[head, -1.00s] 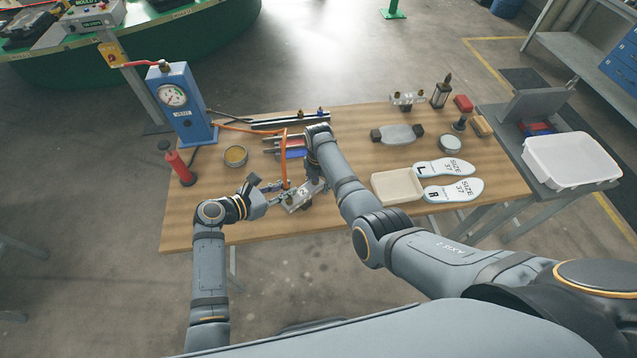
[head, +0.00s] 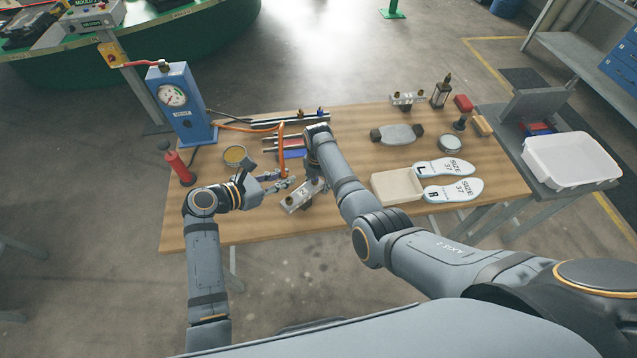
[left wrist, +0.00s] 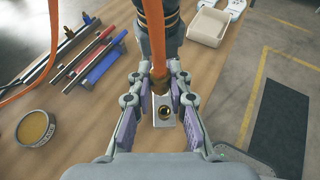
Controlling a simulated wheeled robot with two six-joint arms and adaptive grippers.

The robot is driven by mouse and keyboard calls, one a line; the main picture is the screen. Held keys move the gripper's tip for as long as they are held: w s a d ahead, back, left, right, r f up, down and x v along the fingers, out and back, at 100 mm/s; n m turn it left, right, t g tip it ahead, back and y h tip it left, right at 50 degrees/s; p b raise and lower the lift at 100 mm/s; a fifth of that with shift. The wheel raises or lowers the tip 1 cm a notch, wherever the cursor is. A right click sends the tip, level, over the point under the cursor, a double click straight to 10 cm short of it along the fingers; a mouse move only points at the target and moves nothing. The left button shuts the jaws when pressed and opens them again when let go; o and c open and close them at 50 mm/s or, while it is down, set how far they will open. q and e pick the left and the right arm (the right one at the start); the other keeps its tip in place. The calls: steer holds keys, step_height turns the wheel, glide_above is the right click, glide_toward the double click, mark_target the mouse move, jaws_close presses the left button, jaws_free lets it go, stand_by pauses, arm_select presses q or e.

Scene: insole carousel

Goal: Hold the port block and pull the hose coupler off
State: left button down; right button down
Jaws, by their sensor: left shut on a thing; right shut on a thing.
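The metal port block (head: 297,201) lies near the table's front edge, at my right gripper (head: 319,184). That gripper is shut on the block; my right forearm hides part of the grip. My left gripper (head: 285,182) is shut on the hose coupler, up and left of the block in the head view. In the left wrist view, the brass coupler (left wrist: 160,82) sits between the fingers at the end of the orange hose (left wrist: 154,35). The block (left wrist: 163,122) shows below it with an uncovered brass port. The coupler appears raised clear of the block.
A blue gauge stand (head: 183,105), red pump (head: 178,164) and round tin (head: 235,156) stand at the left. Rods and tools lie behind the grippers. A beige tray (head: 397,187) and two insoles (head: 452,189) lie at the right. The front left tabletop is clear.

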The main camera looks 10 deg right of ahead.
arm_select(q)
steer(key=shift+r, duration=0.85)
arm_select(e)
steer(key=c, duration=0.7)
jaws_free()
steer(key=shift+o, duration=0.2)
step_height(320, 180, up, 12)
steer(key=shift+r, duration=0.1)
